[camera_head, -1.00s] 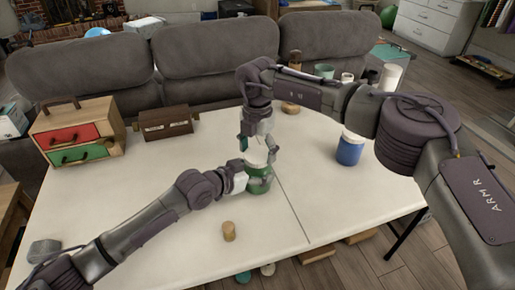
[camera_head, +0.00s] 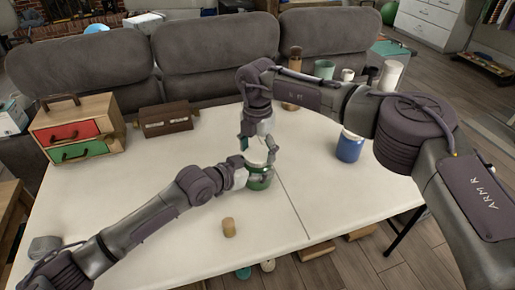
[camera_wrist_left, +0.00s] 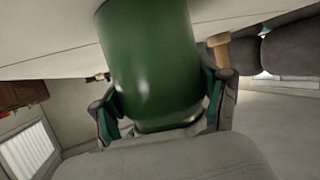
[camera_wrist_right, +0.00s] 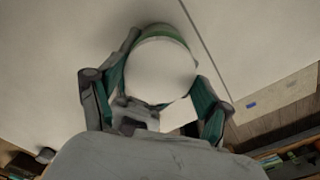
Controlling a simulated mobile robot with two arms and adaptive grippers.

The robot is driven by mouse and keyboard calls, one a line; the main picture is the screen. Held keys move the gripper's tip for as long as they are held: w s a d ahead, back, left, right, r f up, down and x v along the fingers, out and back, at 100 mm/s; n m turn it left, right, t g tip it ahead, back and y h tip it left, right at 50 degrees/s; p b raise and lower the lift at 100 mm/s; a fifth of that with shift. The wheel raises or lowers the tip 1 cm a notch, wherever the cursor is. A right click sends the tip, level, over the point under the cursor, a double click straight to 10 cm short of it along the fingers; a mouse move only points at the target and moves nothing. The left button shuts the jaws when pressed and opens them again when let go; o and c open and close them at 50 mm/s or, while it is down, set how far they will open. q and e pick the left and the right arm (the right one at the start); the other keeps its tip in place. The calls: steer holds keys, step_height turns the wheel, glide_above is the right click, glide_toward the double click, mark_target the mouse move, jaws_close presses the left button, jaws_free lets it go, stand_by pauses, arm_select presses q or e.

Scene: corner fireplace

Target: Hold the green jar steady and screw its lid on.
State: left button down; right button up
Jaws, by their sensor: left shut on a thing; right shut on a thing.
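The green jar (camera_head: 259,183) stands on the white table, a little right of its middle. It fills the middle of the left wrist view (camera_wrist_left: 150,60). My left gripper (camera_head: 243,175) is shut around the jar's side, with a finger on each side of it. The white lid (camera_head: 257,155) sits on or just over the jar's mouth; I cannot tell how far it is seated. My right gripper (camera_head: 258,146) comes down from above and is shut on the lid. In the right wrist view the lid (camera_wrist_right: 160,70) lies between its fingers, with the green jar's edge behind it.
A blue jar with a white lid (camera_head: 349,147) stands to the right. A small wooden cylinder (camera_head: 229,227) is in front of the jar. A drawer box (camera_head: 78,138) and a brown box (camera_head: 165,120) stand at the left. Cups (camera_head: 324,69) stand at the back right.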

steer(key=m, duration=0.8)
steer(key=shift+m, duration=0.3)
steer(key=m, duration=0.4)
steer(key=shift+m, duration=0.3)
steer(key=m, duration=0.3)
steer(key=shift+m, duration=0.4)
steer(key=o, duration=0.7)
steer(key=shift+a, duration=0.1)
